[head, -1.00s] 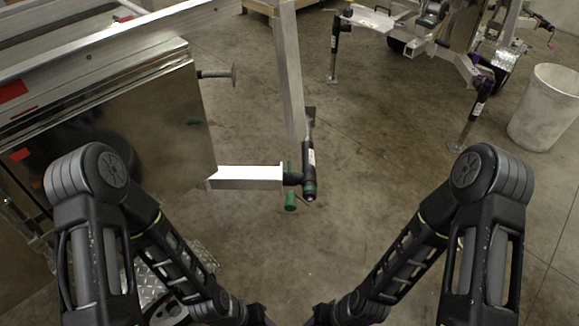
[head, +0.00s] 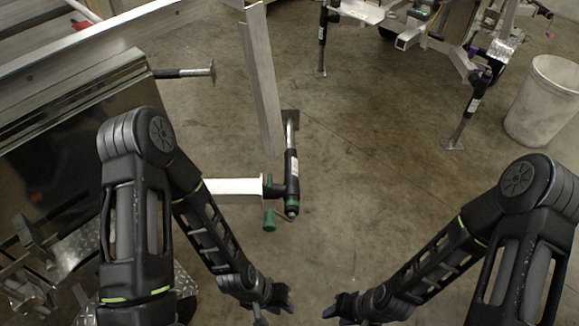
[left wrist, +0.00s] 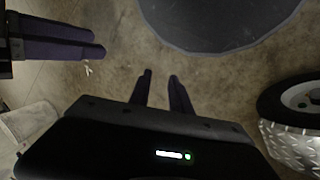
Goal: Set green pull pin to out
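The green pull pin (head: 270,220) hangs at the end of the silver trailer tube (head: 232,188), beside the black-and-silver jack (head: 291,178), in the head view. A green collar also shows where the tube meets the jack. My left gripper (head: 290,299) is at the bottom middle, below and apart from the pin. The left wrist view shows its two fingers (left wrist: 161,75) spread with nothing between them. My right gripper (head: 330,305) is just right of it, apart from the pin; its fingers look parted and empty. The pin does not show clearly in the left wrist view.
A trailer with a shiny box (head: 70,120) fills the left side. A slanted metal post (head: 262,90) rises behind the jack. Another trailer (head: 440,40) and a white bin (head: 543,100) stand at the back right. The floor right of the jack is clear.

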